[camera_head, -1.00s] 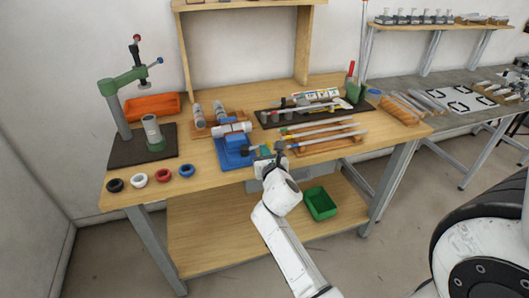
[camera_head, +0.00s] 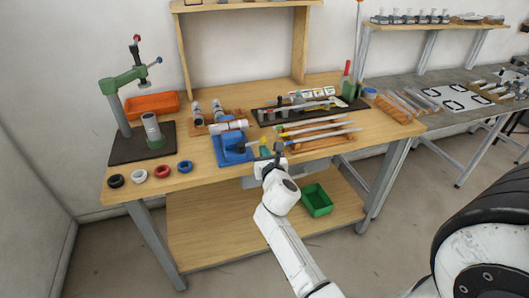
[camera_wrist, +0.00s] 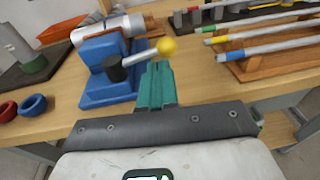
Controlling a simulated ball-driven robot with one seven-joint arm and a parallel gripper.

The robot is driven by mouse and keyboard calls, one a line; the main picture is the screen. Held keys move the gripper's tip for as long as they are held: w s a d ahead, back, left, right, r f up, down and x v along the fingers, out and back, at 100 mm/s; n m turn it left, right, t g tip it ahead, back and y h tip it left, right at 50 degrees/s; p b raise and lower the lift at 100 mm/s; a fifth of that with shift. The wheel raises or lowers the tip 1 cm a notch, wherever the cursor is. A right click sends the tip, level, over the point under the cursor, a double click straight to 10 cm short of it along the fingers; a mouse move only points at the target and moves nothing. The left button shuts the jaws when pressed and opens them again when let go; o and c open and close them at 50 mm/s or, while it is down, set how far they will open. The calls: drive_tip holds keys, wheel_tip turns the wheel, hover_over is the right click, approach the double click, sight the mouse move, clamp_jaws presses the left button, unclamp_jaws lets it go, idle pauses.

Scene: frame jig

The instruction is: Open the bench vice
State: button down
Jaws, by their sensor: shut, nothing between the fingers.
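The blue bench vice (camera_head: 232,150) stands near the table's front edge, with a grey-white pipe (camera_head: 230,126) lying across its top. In the wrist view the vice (camera_wrist: 104,72) fills the left middle, with the pipe (camera_wrist: 105,30) above. Its grey lever (camera_wrist: 139,57) runs from a black hub (camera_wrist: 115,69) up to the right and ends in a yellow ball (camera_wrist: 167,48). My gripper (camera_wrist: 156,68) has its teal fingers together and empty, just below the ball beside the lever. I cannot tell whether they touch. In the head view my gripper (camera_head: 265,150) is right of the vice.
Right of the vice, several coloured-tipped rods lie on a wooden rack (camera_head: 320,143). Several rings, one of them blue (camera_head: 185,167), lie at the front left near a green press (camera_head: 122,85). A green bin (camera_head: 316,200) sits on the lower shelf. The table's front strip is mostly clear.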

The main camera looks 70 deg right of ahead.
drive_tip(key=f+v, duration=0.1)
drive_tip(key=v, duration=0.9)
drive_tip(key=shift+s+a+r, duration=0.2)
drive_tip(key=shift+s+r, duration=0.1)
drive_tip(key=shift+s, duration=0.3)
